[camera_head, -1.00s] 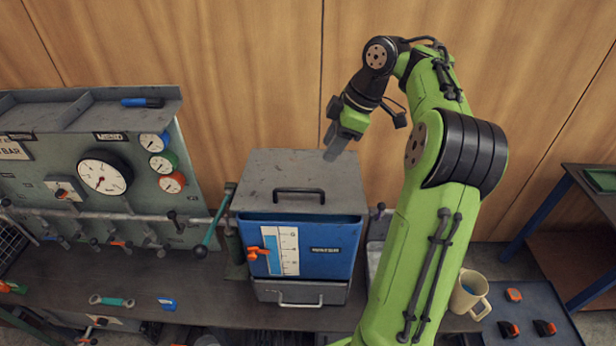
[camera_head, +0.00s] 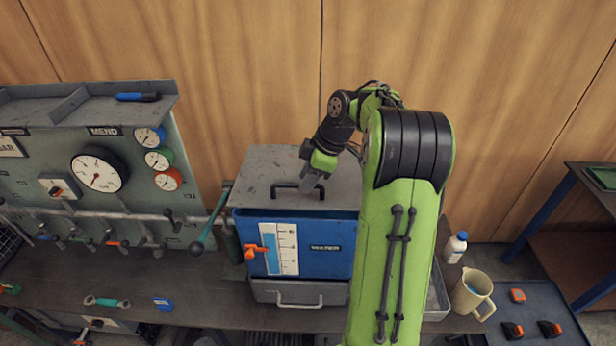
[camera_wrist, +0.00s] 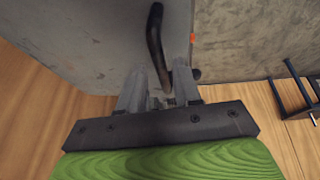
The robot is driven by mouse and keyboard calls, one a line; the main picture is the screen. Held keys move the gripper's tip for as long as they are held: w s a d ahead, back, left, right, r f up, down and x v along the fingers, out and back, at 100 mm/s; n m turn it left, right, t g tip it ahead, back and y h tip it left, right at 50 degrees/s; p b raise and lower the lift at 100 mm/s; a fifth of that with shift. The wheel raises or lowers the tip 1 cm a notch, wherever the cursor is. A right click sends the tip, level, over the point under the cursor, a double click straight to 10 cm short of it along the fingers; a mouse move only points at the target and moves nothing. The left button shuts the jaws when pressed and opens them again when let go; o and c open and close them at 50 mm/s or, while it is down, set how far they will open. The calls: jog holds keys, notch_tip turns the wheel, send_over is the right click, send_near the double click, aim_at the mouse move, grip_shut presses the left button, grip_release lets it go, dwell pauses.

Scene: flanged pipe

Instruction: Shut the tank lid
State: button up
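The tank (camera_head: 335,262) is a blue box with a white level scale and an orange lever on its front. Its grey lid (camera_head: 262,165) lies over the top, with a dark blue strip below its front edge. I cannot tell whether it is fully down. A black bar handle (camera_head: 284,188) sits near the lid's front edge. My gripper (camera_head: 310,182) is at the handle's right part, pointing down. In the wrist view my gripper (camera_wrist: 160,92) has its fingers apart, with the black handle (camera_wrist: 155,38) reaching between or just beyond them; contact is unclear.
A gauge panel (camera_head: 60,215) with pipes and valves stands to the left, and a green-handled lever (camera_head: 210,222) juts beside the tank. A white bottle (camera_head: 455,247), a beige mug (camera_head: 470,292) and a tray (camera_head: 545,300) are at the right. A wooden wall (camera_head: 250,60) stands behind.

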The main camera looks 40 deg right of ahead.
aim_at(303, 201)
grip_shut()
jog(key=f+b, duration=0.2)
jog(key=b, duration=0.1)
jog(key=f+b, duration=0.1)
jog(key=f, duration=0.1)
jog(key=shift+s+a, duration=0.3)
jog(key=shift+s, duration=0.1)
jog(key=shift+s+f+b, duration=0.15)
jog(key=shift+f+b, duration=0.05)
jog(key=shift+b, duration=0.2)
jog(key=shift+s+a, duration=0.1)
jog(key=shift+s, duration=0.05)
jog(key=shift+o, duration=1.1)
grip_release()
jog(key=shift+r, duration=0.15)
